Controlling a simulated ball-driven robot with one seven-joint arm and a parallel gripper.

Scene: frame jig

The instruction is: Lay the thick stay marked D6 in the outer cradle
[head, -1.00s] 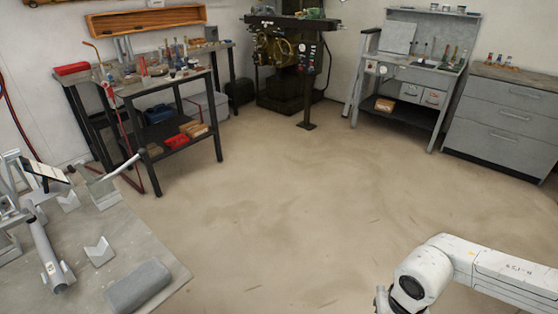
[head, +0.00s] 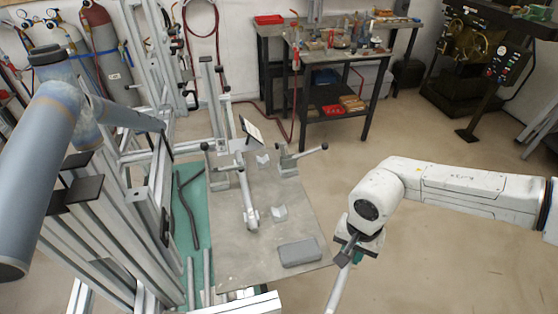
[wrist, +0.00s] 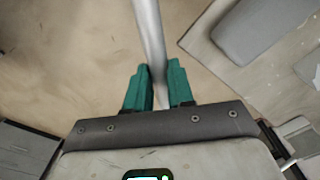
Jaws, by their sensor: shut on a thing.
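My gripper (head: 347,252) is shut on a silver tube (head: 335,291), which hangs below the jaws past the table's front right corner. In the wrist view the green jaw pads (wrist: 160,88) close around the tube (wrist: 148,25). No D6 mark is legible on it. On the grey jig table (head: 235,265) stand small V-shaped cradles, one near the middle (head: 279,213) and one farther back (head: 262,161). Both look empty. I cannot tell which is the outer cradle. My gripper is to the right of the table, apart from the cradles.
A grey block (head: 300,252) lies at the table's front right edge, between my gripper and the cradles. A silver tube fixture (head: 247,200) and a lever clamp (head: 289,165) stand on the table. The floor at right is clear.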

